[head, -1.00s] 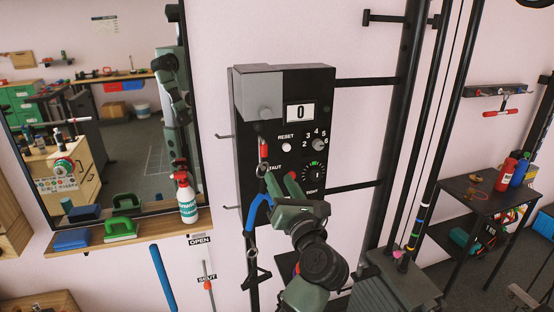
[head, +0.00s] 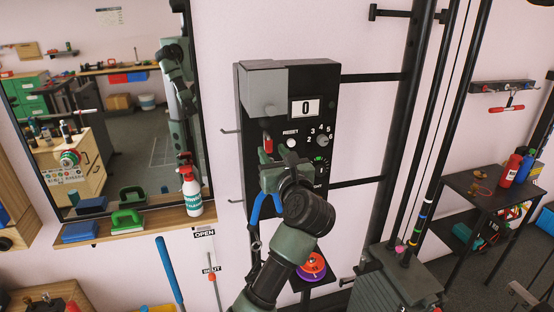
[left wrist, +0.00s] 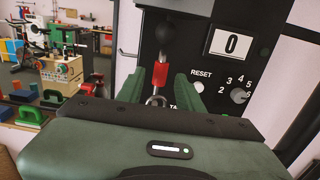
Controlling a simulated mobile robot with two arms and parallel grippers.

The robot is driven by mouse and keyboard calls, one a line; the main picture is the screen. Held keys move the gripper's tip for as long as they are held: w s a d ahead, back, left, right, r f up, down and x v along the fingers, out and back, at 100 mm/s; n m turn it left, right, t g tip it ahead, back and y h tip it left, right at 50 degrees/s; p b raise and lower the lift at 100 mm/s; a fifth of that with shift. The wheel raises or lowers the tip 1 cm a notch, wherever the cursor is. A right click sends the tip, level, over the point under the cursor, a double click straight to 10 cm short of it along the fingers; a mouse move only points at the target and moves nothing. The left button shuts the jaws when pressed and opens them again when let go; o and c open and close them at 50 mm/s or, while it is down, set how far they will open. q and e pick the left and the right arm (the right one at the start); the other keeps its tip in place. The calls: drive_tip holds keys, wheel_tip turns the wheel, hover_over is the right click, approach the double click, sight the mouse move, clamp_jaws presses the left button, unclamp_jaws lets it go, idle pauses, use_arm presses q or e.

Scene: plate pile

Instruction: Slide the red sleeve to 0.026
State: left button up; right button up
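The red sleeve (head: 267,142) sits on the upright metal piece hanging below a black ball in front of the dark panel (head: 328,165). In the left wrist view the red sleeve (left wrist: 160,75) shows upright, with bright metal below it. My left gripper (head: 277,158) is just below and beside the sleeve in the head view. In the left wrist view my left gripper (left wrist: 159,88) is open, one green finger on each side of the sleeve's line, with gaps visible. The metal's lower part is hidden behind my gripper. My right gripper is not in view.
The panel carries a counter (head: 306,107) reading 0, a RESET button (head: 292,143) and a numbered dial (head: 323,141). A blue strap (head: 256,208) hangs below my gripper. A shelf (head: 150,222) with a spray bottle (head: 189,191) is at the left, under a mirror.

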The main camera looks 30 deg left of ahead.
sight(270, 148)
use_arm(q)
drive_tip(key=shift+x, duration=2.25)
clamp_jaws()
drive_tip(key=shift+f+b, duration=0.15)
drive_tip(key=shift+b, duration=0.15)
drive_tip(key=shift+f+b, duration=0.9)
drive_tip(key=shift+f, duration=0.25)
drive_tip(key=shift+o, duration=0.6)
unclamp_jaws()
drive_tip(key=shift+r, duration=0.1)
